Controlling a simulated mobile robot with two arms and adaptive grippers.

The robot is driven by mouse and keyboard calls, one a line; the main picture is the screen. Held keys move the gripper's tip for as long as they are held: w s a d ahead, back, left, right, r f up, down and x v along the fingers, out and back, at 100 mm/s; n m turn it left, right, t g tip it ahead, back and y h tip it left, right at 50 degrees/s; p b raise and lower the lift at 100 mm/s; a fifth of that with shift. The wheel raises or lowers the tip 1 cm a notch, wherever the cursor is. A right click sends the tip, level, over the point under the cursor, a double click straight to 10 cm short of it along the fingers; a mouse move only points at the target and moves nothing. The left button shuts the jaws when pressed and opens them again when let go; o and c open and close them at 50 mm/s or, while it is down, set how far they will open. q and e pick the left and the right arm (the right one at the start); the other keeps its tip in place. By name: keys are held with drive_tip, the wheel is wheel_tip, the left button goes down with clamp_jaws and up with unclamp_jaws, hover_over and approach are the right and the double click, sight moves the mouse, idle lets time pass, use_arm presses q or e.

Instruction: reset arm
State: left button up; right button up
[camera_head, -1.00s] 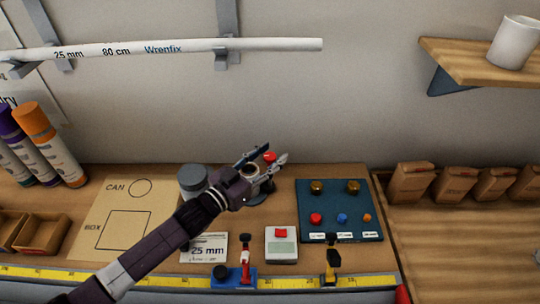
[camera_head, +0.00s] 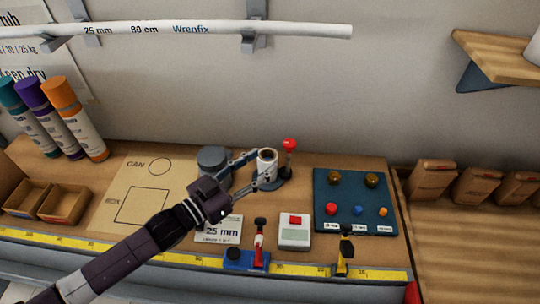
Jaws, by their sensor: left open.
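My left arm comes in from the lower left over the workbench. Its dark gripper (camera_head: 257,172) is open, with the fingers spread and pointing right. A small pale cylinder with a brown inside (camera_head: 267,159) shows at the fingertips, upright. I cannot tell whether the fingers touch it. A grey round lidded can (camera_head: 213,160) stands just behind the gripper, partly hidden by it. My right gripper is not in view.
A red-knobbed stand (camera_head: 289,147) is close beside the fingertips. A blue board with knobs (camera_head: 330,215), a small red-buttoned device (camera_head: 294,232) and a "25 mm" card (camera_head: 220,230) lie nearby. A yellow ruler (camera_head: 190,256) runs along the front. The CAN/BOX sheet (camera_head: 118,190) is bare.

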use_arm(q)
drive_tip(key=shift+s+a, duration=0.25)
drive_tip(key=shift+s, duration=0.05)
drive_tip(key=shift+r, duration=0.1)
